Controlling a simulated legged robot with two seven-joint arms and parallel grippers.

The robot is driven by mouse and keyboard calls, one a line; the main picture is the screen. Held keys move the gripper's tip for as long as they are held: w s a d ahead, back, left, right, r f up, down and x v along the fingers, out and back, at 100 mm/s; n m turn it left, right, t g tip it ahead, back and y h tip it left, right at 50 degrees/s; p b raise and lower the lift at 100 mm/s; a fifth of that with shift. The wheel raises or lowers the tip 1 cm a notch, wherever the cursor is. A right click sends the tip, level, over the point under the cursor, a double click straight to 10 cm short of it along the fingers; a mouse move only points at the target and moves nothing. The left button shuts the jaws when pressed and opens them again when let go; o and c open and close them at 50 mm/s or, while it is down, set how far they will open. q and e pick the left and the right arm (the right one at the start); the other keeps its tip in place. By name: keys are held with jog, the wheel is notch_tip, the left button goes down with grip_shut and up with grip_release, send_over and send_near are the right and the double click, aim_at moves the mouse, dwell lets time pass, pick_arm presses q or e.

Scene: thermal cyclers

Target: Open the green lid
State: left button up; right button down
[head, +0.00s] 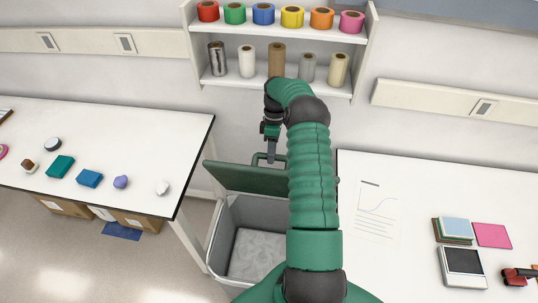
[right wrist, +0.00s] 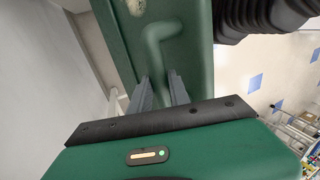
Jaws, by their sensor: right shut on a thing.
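The green lid (head: 243,178) is on a grey bin (head: 225,225) between the two tables. It stands tilted up at the back, and the bin's inside shows in front of it. In the right wrist view the lid (right wrist: 190,70) fills the upper middle, with its bent green handle (right wrist: 157,38). My right gripper (head: 271,156) reaches down to the lid's handle at the far edge. Its fingers (right wrist: 160,92) are shut on the handle. My right arm hides the right part of the lid and bin. My left gripper is not in view.
A left table (head: 110,125) holds several small objects near its front. A right table (head: 370,260) holds a printed sheet (head: 377,211), a stack of pads (head: 453,230) and a white device (head: 462,267). A wall shelf (head: 235,80) with tape and rolls is behind the bin.

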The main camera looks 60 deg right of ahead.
jog(key=shift+s+f, duration=0.15)
jog(key=shift+f, duration=0.1)
jog(key=c, duration=1.5)
grip_release()
jog(key=shift+c, duration=0.2)
jog(key=shift+o, duration=1.3)
jog(key=shift+d+f, duration=0.1)
jog(key=shift+d, duration=0.1)
jog(key=shift+w+d+f, duration=0.15)
jog(key=shift+w+d, duration=0.1)
jog(key=shift+d, duration=0.1)
jog(key=shift+s+a+r, duration=0.1)
jog(key=shift+a+r, duration=0.2)
jog(key=shift+a, duration=0.05)
jog(key=shift+r, duration=0.2)
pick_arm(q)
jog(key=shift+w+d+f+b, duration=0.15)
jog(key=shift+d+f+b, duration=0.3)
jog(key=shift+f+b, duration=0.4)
pick_arm(e)
jog(key=v, duration=0.7)
jog(key=shift+d, duration=0.2)
